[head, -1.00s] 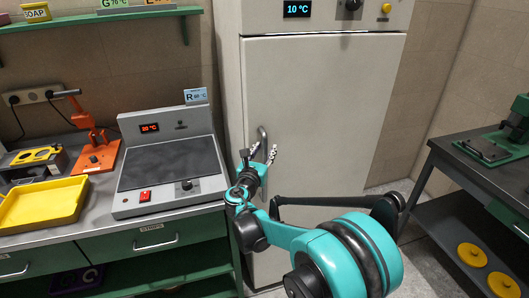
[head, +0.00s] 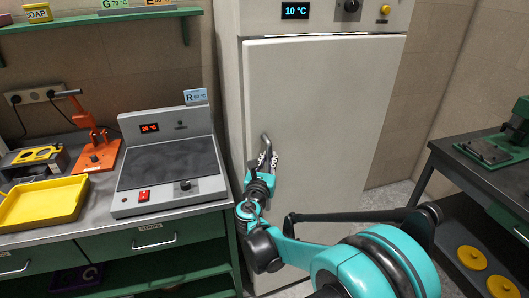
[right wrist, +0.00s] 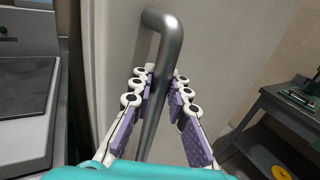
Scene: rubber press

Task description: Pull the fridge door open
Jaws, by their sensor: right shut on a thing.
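The fridge door (head: 325,120) is a tall pale grey panel and looks closed in its frame. Its handle (head: 265,143) is a grey metal bar near the door's left edge; in the right wrist view the handle (right wrist: 165,55) rises between the fingers. My right gripper (head: 269,160) is shut on the handle, with one purple-padded finger on each side; the right gripper also shows in the right wrist view (right wrist: 160,95). The handle's lower part is hidden by the gripper. My left gripper is not in view.
A hot plate (head: 170,170) stands on the green-drawered bench left of the fridge, beside a yellow tray (head: 40,203) and an orange press (head: 97,150). A dark table (head: 480,165) stands at the right. Floor shows between it and the fridge.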

